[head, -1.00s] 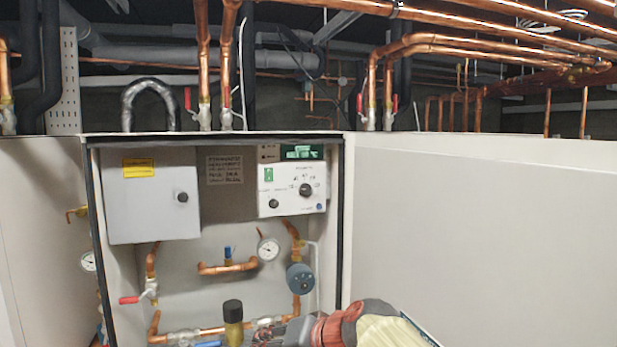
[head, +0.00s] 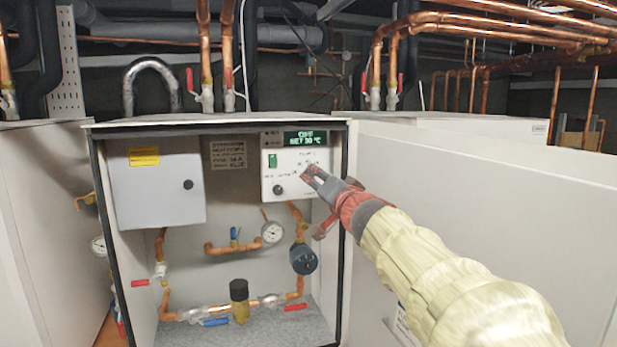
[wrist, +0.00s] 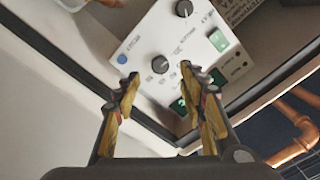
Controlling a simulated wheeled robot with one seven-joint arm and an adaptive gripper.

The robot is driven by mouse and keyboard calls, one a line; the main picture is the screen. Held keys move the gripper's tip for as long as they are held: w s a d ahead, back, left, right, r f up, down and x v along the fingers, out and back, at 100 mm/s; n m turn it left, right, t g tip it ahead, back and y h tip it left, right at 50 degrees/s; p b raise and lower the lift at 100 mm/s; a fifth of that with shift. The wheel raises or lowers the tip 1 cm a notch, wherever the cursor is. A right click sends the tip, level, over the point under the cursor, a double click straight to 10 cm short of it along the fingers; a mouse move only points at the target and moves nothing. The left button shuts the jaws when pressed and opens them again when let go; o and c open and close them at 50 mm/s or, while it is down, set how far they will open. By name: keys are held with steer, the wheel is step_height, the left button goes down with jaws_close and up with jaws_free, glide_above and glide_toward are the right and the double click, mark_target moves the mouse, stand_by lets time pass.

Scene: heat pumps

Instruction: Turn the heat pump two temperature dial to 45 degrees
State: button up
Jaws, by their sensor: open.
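The white control panel (head: 290,160) is in the upper right of the open cabinet. Its green display (head: 306,138) appears to read SET 30 °C. The large dark dial (wrist: 160,64) shows in the wrist view between and just beyond my fingertips. Its markings are too small to read.
A grey box (head: 155,185) is at the cabinet's upper left. A gauge (head: 272,232), a dark blue pump (head: 304,258) and copper pipes with valves are below the panel. The cabinet's right wall (head: 340,250) is close to my arm. A white casing (head: 480,190) stands to the right.

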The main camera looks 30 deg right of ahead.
steer(key=shift+p+x, duration=0.5)
steer(key=shift+x, duration=2.15)
steer(key=shift+c, duration=1.4)
steer(key=c, duration=0.8)
